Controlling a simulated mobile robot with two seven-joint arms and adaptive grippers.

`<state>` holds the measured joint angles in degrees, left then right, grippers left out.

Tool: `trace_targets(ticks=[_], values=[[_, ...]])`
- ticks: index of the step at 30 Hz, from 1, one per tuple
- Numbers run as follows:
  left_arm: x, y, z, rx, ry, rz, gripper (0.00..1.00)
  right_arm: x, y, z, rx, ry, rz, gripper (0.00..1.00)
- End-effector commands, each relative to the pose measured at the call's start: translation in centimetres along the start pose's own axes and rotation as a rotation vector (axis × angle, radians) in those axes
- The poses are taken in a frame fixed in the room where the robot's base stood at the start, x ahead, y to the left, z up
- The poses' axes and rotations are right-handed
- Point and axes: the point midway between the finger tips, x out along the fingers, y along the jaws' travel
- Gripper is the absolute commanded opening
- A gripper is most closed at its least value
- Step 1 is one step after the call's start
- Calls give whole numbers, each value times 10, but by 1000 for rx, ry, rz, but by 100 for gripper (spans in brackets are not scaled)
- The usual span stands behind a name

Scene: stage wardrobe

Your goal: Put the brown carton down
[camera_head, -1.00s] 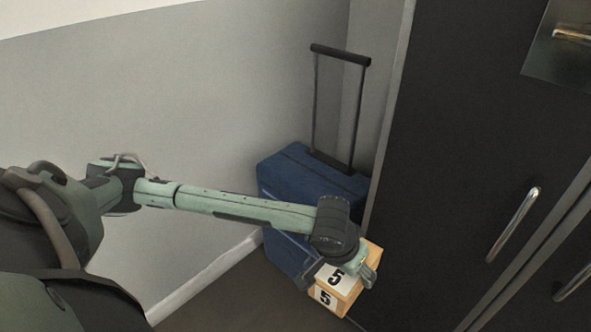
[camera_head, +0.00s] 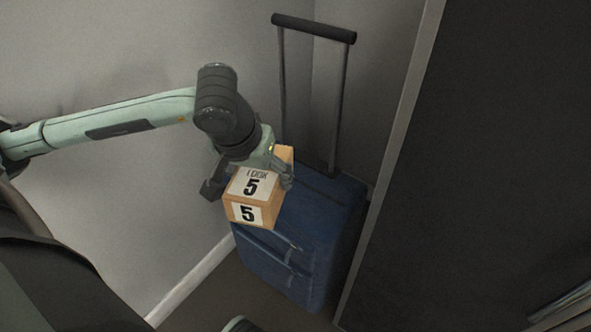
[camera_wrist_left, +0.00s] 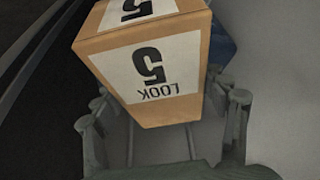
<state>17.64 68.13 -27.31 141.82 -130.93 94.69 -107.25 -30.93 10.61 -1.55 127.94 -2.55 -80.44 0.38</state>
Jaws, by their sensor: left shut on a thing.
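The brown carton (camera_head: 252,214) has white labels with a black 5, one also reading LOOK. My left gripper (camera_head: 246,184) is shut on it, one finger on each side. In the head view the carton is held in front of the blue suitcase and covers part of its top left. In the left wrist view the carton (camera_wrist_left: 150,70) fills the upper middle, between the fingers of my left gripper (camera_wrist_left: 165,120).
The blue suitcase (camera_head: 322,232) stands on the dark floor in the corner, its handle (camera_head: 314,28) pulled up. A grey wall (camera_head: 130,60) is behind and left. A tall black cabinet (camera_head: 490,150) stands at right. Some floor shows at the suitcase's lower left.

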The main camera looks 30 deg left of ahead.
Motion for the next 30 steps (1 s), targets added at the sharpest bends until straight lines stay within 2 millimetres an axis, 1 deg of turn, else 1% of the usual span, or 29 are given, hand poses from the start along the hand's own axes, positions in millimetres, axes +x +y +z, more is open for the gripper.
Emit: trace_targets(ticks=[2, 5, 8, 15, 19, 23, 26, 30], values=[[-4, -5, -1, -7, 3, -8, 33, -2, 0, 1, 0, -2, 2, 41], [2, -6, -9, -12, 3, -10, 33, -2, 0, 1, -1, -4, 1, 41], [21, -5, -24, -16, 2, -10, 33, 2, 0, 2, -1, -6, -1, 41], [72, -2, -62, -15, 3, -8, 33, 11, -1, 2, -1, -6, -5, 41], [91, -2, -76, -13, 4, -9, 33, 14, -1, 2, -1, -10, -6, 41], [100, -2, -82, -10, 6, -10, 33, 16, -2, 2, -1, -9, -7, 41], [111, -1, -77, -10, 1, -9, 33, 16, -2, 2, -1, -6, -7, 41], [130, -1, -69, -10, 2, -9, 33, 17, -2, 1, -1, -3, -9, 41]])
